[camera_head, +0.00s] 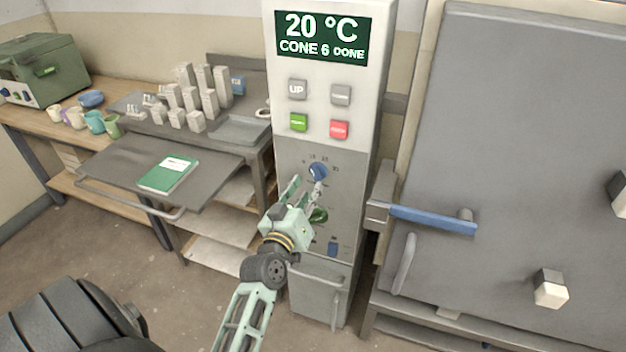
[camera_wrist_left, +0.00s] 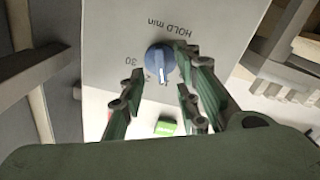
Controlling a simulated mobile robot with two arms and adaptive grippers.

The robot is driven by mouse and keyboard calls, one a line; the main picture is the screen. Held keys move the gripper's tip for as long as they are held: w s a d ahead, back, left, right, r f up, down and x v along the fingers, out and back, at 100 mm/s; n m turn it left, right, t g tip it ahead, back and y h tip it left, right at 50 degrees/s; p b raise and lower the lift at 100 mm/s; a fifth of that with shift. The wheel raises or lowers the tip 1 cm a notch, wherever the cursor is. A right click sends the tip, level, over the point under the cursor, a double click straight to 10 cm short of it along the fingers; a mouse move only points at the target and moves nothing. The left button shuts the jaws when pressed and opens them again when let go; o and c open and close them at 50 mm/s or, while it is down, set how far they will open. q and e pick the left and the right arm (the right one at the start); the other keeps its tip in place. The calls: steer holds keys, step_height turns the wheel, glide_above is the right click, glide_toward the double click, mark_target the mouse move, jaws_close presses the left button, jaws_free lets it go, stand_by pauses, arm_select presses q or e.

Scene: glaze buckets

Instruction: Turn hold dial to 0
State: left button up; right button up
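The hold dial is a round blue knob (camera_head: 318,172) on the grey lower panel of the control column. In the left wrist view the blue dial (camera_wrist_left: 160,62) sits below the upside-down "HOLD min" lettering. Its white pointer mark faces down in that view, away from the lettering; a "30" shows to its left, and the other numbers are partly hidden. My left gripper (camera_head: 308,188) is open just in front of and below the dial. In the left wrist view its fingers (camera_wrist_left: 161,82) stand either side of the dial's lower part, with no clear contact. My right gripper is not in view.
The control column (camera_head: 384,60) shows "20 °C CONE 6 DONE" above several buttons. A green knob (camera_head: 318,215) and a blue switch (camera_head: 333,248) lie below the dial. At right is a large grey door with a blue handle (camera_head: 430,219). A shelf cart (camera_head: 225,150) stands left.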

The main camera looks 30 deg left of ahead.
mark_target(315, 179)
arm_select(q)
steer(key=shift+x, duration=2.15)
steer(key=shift+f, duration=0.1)
steer(key=shift+c, duration=0.5)
jaws_close()
